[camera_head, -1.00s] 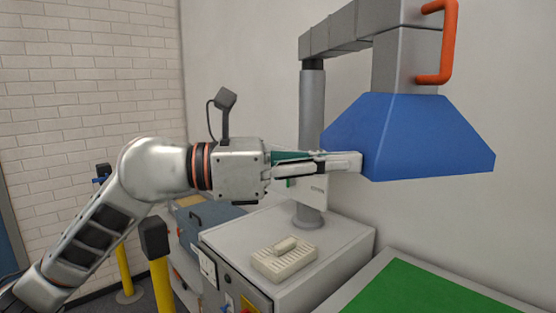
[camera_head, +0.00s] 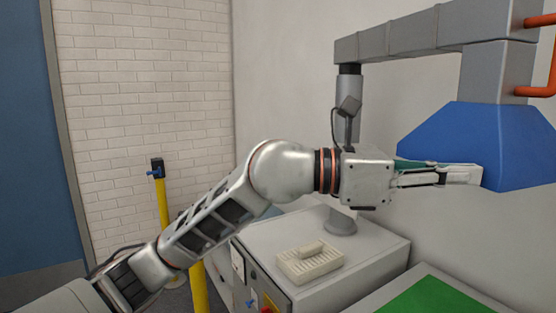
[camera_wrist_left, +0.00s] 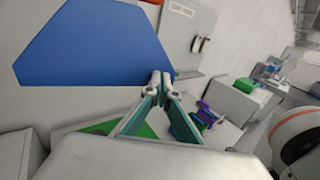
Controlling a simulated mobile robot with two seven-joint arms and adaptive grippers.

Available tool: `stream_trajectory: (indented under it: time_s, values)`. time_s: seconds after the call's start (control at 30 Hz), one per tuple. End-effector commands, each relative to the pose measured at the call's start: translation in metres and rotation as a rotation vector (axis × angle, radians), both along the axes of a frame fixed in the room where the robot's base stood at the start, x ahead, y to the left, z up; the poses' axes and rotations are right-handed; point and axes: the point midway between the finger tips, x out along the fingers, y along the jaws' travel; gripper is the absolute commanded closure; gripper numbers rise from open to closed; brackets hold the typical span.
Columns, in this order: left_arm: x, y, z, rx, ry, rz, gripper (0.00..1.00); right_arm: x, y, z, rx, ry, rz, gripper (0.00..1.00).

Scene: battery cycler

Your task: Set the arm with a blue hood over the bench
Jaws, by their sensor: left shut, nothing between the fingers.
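The blue hood (camera_head: 480,140) hangs from a grey jointed arm (camera_head: 405,38) on a post (camera_head: 348,110) at the right of the head view. An orange handle (camera_head: 545,90) is on its duct, partly cut off by the right edge. My left gripper (camera_head: 478,174) is shut and empty, its tips at the lower left side of the hood. In the left wrist view the shut fingertips (camera_wrist_left: 161,78) meet at the lower right corner of the hood (camera_wrist_left: 95,45); I cannot tell whether they touch. The bench's green mat (camera_head: 435,300) shows at the lower right. My right gripper is not in view.
A light grey cabinet (camera_head: 385,258) carries the post and a beige slotted block (camera_head: 310,264). Yellow posts (camera_head: 164,205) stand to the left, before a white brick wall (camera_head: 140,100). A blue door (camera_head: 25,130) is at the far left.

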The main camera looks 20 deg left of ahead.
Motion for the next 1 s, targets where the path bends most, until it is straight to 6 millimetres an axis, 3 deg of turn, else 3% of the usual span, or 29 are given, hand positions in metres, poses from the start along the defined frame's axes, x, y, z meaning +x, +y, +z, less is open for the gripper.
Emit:
stream_trajectory:
  time_s: [0.3,0.5,0.7,1.0]
  values:
    - [0.028,-0.065,0.001,0.000,0.001,-0.001,1.00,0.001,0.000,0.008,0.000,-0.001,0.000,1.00]
    - [0.045,-0.093,0.001,0.000,0.001,0.000,1.00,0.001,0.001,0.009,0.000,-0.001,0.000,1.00]
    - [0.054,-0.107,0.000,0.000,0.000,0.001,1.00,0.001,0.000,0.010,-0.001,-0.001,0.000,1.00]
    - [0.057,-0.110,0.002,-0.004,-0.007,0.004,1.00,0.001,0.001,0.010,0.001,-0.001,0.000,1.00]
